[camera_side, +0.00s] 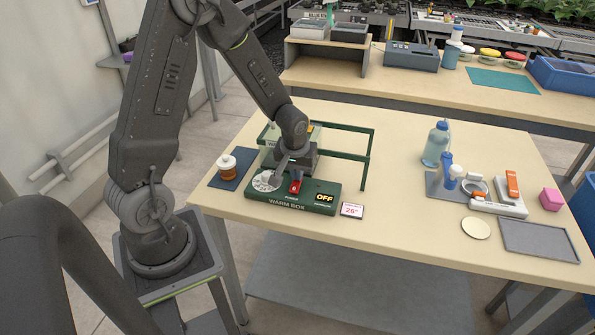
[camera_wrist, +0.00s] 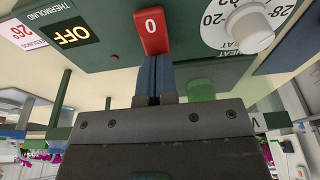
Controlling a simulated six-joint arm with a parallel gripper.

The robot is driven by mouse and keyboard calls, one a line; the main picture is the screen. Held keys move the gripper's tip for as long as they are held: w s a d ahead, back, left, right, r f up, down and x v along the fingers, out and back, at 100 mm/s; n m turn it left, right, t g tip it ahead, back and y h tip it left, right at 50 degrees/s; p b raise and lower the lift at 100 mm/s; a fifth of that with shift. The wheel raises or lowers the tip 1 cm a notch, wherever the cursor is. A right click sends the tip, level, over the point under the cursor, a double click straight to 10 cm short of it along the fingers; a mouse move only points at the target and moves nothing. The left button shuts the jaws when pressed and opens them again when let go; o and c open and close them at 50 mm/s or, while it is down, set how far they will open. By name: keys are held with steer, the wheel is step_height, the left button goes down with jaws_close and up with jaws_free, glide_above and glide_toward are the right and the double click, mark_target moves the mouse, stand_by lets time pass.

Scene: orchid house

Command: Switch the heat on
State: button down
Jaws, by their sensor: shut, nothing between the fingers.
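The green warm box panel (camera_side: 270,199) sits near the front left of the table and carries a white dial, a red switch and a display. The display (camera_side: 325,197) reads OFF, also in the wrist view (camera_wrist: 75,36). The red rocker switch (camera_wrist: 152,32) shows a 0; in the side view it (camera_side: 296,183) is partly covered. My gripper (camera_wrist: 153,97) is shut and empty, its dark blue fingers close to the switch's edge; I cannot tell whether they touch. The white heat dial (camera_wrist: 250,25) is beside the switch, with 20 and 28 readable.
A green frame (camera_side: 367,160) rises behind the panel. A small card (camera_side: 352,210) reading 26° stands to its right. An amber jar (camera_side: 227,166) is at left.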

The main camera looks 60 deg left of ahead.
mark_target(293, 192)
steer(key=shift+a+f, duration=0.1)
steer(key=shift+f, duration=0.15)
steer(key=shift+s+d+r, duration=0.25)
steer(key=shift+s+d, duration=0.3)
steer(key=shift+d, duration=0.05)
steer(key=shift+r, duration=0.6)
steer(key=v, duration=1.3)
